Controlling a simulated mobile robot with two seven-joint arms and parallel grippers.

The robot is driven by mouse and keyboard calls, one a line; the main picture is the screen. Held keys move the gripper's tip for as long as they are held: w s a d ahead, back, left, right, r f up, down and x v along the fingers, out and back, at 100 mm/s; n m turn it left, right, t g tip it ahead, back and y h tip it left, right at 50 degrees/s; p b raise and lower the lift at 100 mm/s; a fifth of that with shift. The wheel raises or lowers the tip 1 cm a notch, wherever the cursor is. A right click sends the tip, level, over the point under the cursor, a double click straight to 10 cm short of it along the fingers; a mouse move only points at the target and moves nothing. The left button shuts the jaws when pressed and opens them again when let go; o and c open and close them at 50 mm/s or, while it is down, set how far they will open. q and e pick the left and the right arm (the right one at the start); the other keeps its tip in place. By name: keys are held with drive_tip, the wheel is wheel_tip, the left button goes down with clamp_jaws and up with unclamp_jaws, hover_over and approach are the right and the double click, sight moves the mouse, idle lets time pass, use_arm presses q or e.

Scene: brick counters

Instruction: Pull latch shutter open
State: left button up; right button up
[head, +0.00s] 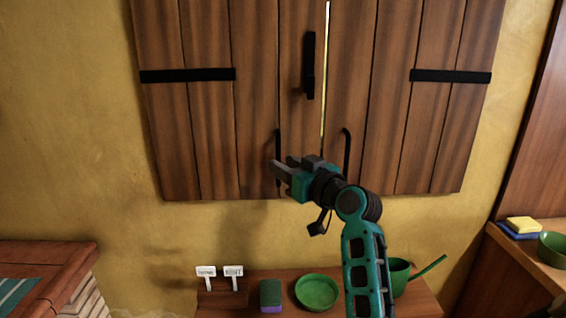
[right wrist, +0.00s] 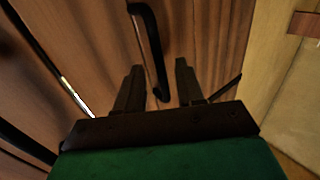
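The wooden shutter has two leaves, its left leaf (head: 205,125) and its right leaf (head: 405,130), with a bright thin gap between them. A black upright latch bar (head: 310,65) sits on the left leaf beside the gap. Each leaf has a black handle low down, the left handle (head: 278,143) and the right handle (head: 346,150). My right gripper (head: 279,169) is open at the lower part of the left handle. In the right wrist view, a black handle (right wrist: 147,35) reaches down between the open fingers (right wrist: 160,82); contact cannot be told. My left gripper is out of view.
A brick counter (head: 60,262) stands left, a wooden shelf (head: 530,265) right.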

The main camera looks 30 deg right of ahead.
drive_tip(key=shift+w, duration=0.75)
drive_tip(key=shift+c, duration=0.3)
clamp_jaws()
